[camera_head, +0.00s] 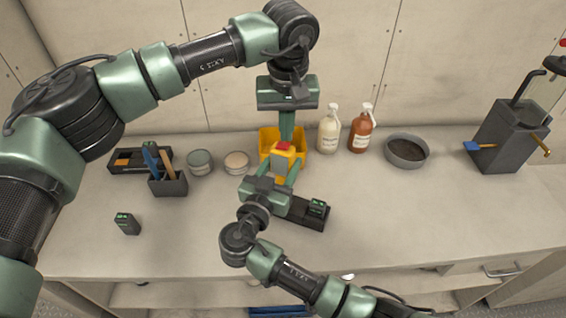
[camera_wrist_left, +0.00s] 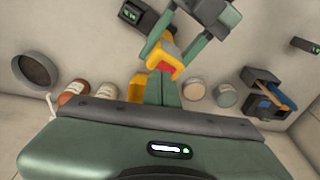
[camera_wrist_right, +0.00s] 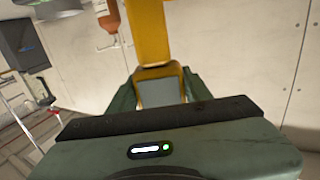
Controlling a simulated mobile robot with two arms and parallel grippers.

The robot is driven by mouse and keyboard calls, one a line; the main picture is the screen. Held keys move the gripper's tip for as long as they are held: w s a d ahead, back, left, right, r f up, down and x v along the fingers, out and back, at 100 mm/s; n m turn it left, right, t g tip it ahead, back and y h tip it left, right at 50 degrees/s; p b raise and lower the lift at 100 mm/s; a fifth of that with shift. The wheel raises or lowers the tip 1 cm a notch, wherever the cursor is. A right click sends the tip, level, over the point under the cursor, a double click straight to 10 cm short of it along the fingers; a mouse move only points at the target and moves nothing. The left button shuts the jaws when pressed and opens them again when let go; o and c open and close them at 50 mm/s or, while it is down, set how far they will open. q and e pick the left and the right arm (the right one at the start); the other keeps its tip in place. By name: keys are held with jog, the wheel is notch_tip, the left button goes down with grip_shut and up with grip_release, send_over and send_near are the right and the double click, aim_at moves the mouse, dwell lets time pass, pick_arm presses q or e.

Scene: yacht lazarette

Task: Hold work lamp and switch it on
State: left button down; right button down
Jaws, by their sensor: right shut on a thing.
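The work lamp (camera_head: 284,152) is yellow and grey with a red part on top. My right gripper (camera_head: 277,174) is shut on it and holds it above the counter. The lamp also shows between the right fingers in the right wrist view (camera_wrist_right: 148,38). My left gripper (camera_head: 286,138) is shut and empty, pointing down from above at the red part. In the left wrist view the red part (camera_wrist_left: 163,71) lies close to the left fingertips; I cannot tell if they touch. I see no clear glow from the lamp.
A yellow bin (camera_head: 298,137) stands behind the lamp, with two bottles (camera_head: 328,130) beside it. Two round tins (camera_head: 200,162), a tool holder (camera_head: 168,184) and a small battery (camera_head: 127,223) are left. A black dock (camera_head: 306,217), grey bowl (camera_head: 407,151) and grey box (camera_head: 511,137) are right.

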pick_arm(q)
jog(key=shift+f, duration=0.85)
dwell(0.8)
jog(key=shift+r, duration=3.55)
pick_arm(e)
jog(key=c, duration=0.6)
grip_release()
jog(key=v, duration=1.2)
